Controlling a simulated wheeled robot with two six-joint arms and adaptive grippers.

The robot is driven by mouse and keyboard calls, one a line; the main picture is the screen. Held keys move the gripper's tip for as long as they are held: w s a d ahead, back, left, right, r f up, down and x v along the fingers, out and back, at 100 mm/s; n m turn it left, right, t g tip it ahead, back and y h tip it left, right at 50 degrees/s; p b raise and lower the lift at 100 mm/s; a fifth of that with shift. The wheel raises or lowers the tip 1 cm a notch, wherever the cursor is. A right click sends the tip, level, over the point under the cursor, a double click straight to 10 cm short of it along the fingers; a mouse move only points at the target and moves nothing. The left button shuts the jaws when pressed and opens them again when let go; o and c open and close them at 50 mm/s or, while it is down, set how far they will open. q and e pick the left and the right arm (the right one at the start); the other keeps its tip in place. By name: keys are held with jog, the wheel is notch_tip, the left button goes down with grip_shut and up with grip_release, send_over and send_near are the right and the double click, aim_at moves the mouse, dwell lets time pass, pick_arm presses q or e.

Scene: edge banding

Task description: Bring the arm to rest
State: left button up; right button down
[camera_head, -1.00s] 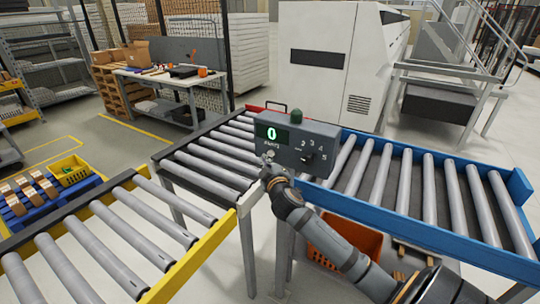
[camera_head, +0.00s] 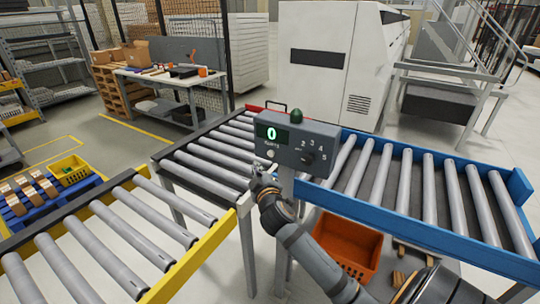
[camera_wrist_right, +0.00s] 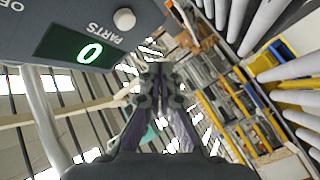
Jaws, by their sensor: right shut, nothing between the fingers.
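My right gripper (camera_head: 259,170) is just below and left of the grey control box (camera_head: 300,145) in the head view, apart from it as far as I can tell. In the right wrist view my right gripper (camera_wrist_right: 160,75) has its fingers together with nothing between them. The box also shows at the upper left of that view (camera_wrist_right: 65,20). Its green display (camera_wrist_right: 82,46) reads 0 PARTS, and a pale round button (camera_wrist_right: 124,19) sits beside it. In the head view a dial (camera_head: 307,158) and a dark green knob (camera_head: 296,116) show on the box. My left gripper is not in view.
A yellow-railed roller conveyor (camera_head: 197,258) runs at the left and a blue-railed one (camera_head: 450,244) at the right. A dark-railed roller section (camera_head: 172,179) lies between them. An orange crate (camera_head: 345,247) stands beneath the blue conveyor. A workbench (camera_head: 150,74) stands behind.

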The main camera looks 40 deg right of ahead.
dwell(0.4)
notch_tip(320, 180, down, 23)
jog(key=s+d+g+y, duration=0.1)
jog(key=s+g+y, duration=0.1)
jog(key=g, duration=0.2)
jog(key=s+f+m+g, duration=0.1)
jog(key=s+f, duration=0.2)
jog(key=f, duration=0.4)
jog(key=s+f+g+y, duration=0.1)
jog(key=s+f+g, duration=0.1)
jog(key=s+f, duration=0.3)
jog(key=s+f+m+g, duration=0.1)
jog(key=s+f, duration=0.1)
jog(key=f, duration=0.6)
jog(key=s+a+f+m+g+y, duration=0.1)
jog(key=s+a+f+g, duration=0.1)
jog(key=s+f, duration=0.5)
jog(key=s+a+f+m+g, duration=0.1)
jog(key=s+f, duration=0.6)
jog(key=s, duration=1)
jog(key=s+a+f+m+g+y, duration=0.1)
jog(key=s+a+f+g, duration=0.2)
jog(key=s, duration=0.9)
notch_tip(320, 180, down, 4)
jog(key=shift+a+r+g+y, duration=0.1)
jog(key=shift+a+g+y, duration=0.25)
jog(key=shift+a, duration=0.85)
